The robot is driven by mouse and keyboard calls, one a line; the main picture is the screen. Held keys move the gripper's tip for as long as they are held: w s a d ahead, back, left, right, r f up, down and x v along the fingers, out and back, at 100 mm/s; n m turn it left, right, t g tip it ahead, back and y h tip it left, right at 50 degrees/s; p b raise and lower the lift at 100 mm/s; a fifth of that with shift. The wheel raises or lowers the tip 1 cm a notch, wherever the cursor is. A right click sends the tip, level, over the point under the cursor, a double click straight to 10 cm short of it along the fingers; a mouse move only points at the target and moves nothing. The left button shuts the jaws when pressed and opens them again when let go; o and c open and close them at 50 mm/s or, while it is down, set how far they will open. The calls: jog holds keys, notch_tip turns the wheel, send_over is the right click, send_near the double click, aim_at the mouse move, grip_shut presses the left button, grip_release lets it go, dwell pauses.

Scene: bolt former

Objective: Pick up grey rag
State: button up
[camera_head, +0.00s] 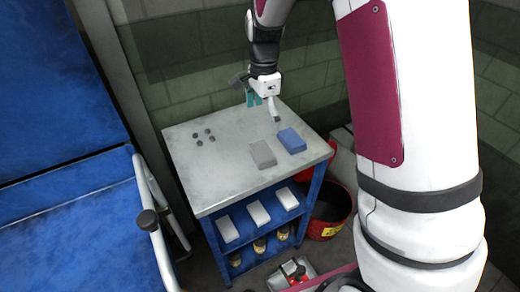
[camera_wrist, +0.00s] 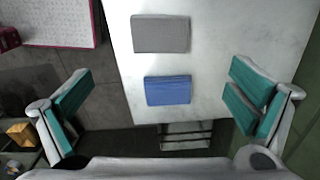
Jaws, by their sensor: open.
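The grey rag (camera_head: 262,154) lies flat on the light metal top of the blue cart, left of the blue rag (camera_head: 291,140). In the wrist view the grey rag (camera_wrist: 160,35) is at the upper middle, with the blue rag (camera_wrist: 168,90) below it and a gap between them. My gripper (camera_head: 262,108) is above the back part of the cart top, apart from both rags. Its teal-padded fingers (camera_wrist: 163,98) are spread wide in the wrist view, with nothing held between them.
White boxes (camera_head: 257,213) and small bottles sit on the shelves below. A red bucket (camera_head: 336,207) stands right of the cart. A blue panel and metal rail (camera_head: 150,205) are at left.

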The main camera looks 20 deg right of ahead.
aim_at(262, 151)
notch_tip(262, 151, down, 9)
jog(key=shift+s+r, duration=0.1)
jog(key=shift+a+f+p, duration=0.15)
jog(key=shift+f+p, duration=0.15)
jog(key=shift+f, duration=1.9)
jog(key=c, duration=0.9)
